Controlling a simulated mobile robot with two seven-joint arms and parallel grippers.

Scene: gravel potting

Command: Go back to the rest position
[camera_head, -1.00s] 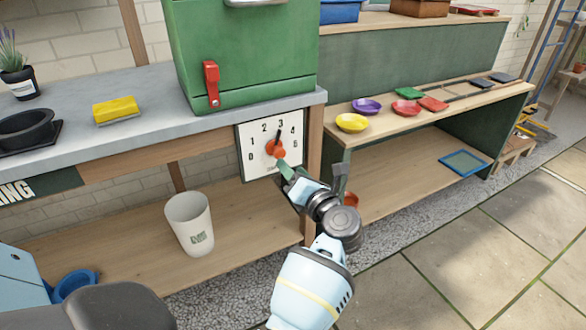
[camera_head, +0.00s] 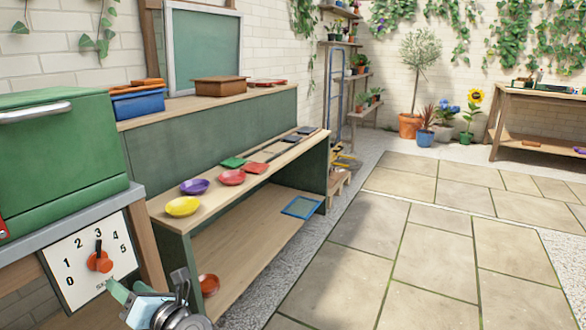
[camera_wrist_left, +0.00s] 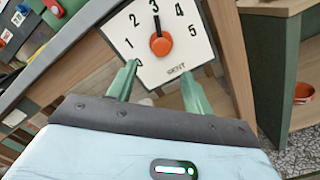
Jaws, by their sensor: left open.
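My left gripper (camera_head: 148,284) is low at the left of the head view, in front of the white dial panel (camera_head: 68,268). Its green fingers are spread and empty. In the left wrist view the gripper (camera_wrist_left: 160,80) shows both fingers apart, with the panel (camera_wrist_left: 135,60) between and beyond them. The orange knob (camera_wrist_left: 161,46) lies above and between the fingertips, and no finger is closed on it. Its dark pointer is at 3. The knob also shows in the head view (camera_head: 101,262). My right gripper is not in view.
A wooden shelf unit (camera_head: 240,262) stands right of the dial, with several coloured dishes on top and a reddish bowl (camera_head: 209,285) low inside, close to my gripper. A green box (camera_head: 58,150) sits on the counter. Open paving (camera_head: 430,260) lies to the right.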

